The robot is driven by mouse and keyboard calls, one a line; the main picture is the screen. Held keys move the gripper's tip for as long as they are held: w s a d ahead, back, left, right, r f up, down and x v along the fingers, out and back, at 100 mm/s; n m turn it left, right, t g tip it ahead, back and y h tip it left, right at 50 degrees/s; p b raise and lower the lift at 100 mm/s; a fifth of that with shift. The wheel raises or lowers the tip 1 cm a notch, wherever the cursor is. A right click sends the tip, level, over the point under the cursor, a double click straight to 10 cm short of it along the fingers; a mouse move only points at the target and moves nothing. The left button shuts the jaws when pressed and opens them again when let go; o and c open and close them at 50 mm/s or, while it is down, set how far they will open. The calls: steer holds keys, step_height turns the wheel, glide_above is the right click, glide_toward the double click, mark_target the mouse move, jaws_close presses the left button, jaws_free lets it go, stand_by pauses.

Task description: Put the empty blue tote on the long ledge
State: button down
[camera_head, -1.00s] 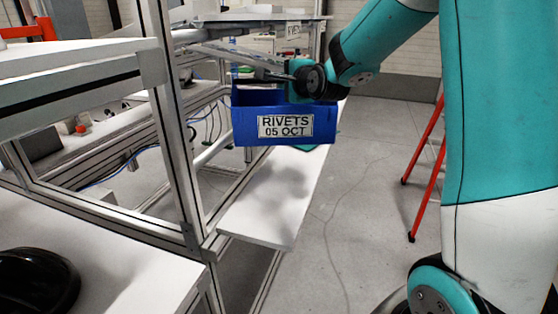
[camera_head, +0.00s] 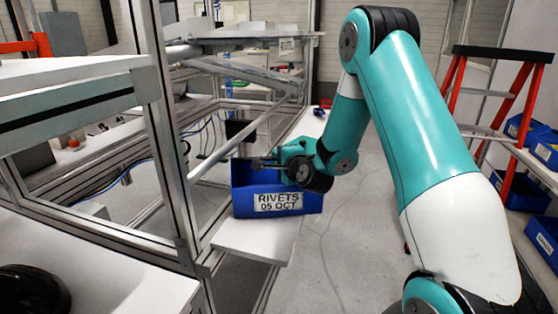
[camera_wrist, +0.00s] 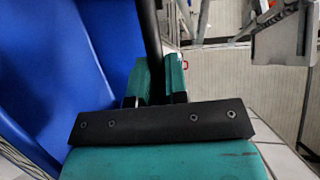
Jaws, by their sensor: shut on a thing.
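The blue tote (camera_head: 240,203) with a white "RIVETS 05 OCT" label is at the near part of the long white ledge (camera_head: 250,240). It looks upright and level. I cannot tell whether its bottom touches the ledge or hangs just above it. My gripper (camera_head: 268,163) is shut on the tote's rim from the right and back. In the wrist view my gripper's teal fingers (camera_wrist: 158,80) pinch a dark edge, and the tote's blue wall (camera_wrist: 60,70) fills the left. The part of the tote's inside that shows looks bare; the rest is hidden.
The ledge runs away along an aluminium frame (camera_head: 172,150), with small items (camera_head: 318,111) at its far end. A white upper shelf (camera_head: 75,75) is at the left. A red stepladder (camera_head: 520,100) and a rack with several blue totes (camera_head: 545,150) are at the right.

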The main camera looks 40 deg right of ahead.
steer(key=shift+f, duration=0.1)
steer(key=c, duration=1.1)
jaws_free()
steer(key=b+v, duration=1.2)
steer(key=b, duration=0.1)
steer(key=shift+b, duration=0.35)
